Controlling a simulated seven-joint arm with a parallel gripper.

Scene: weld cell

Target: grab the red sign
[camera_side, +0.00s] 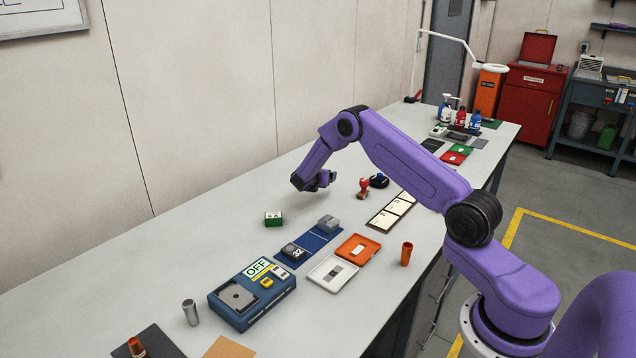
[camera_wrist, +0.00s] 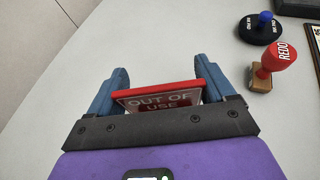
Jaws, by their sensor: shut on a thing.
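A red stamp lettered "REDO" (camera_wrist: 283,55) stands right of my gripper, near a dark round piece with a blue knob (camera_wrist: 263,20). The bench (camera_side: 180,265) is clear along the wall.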

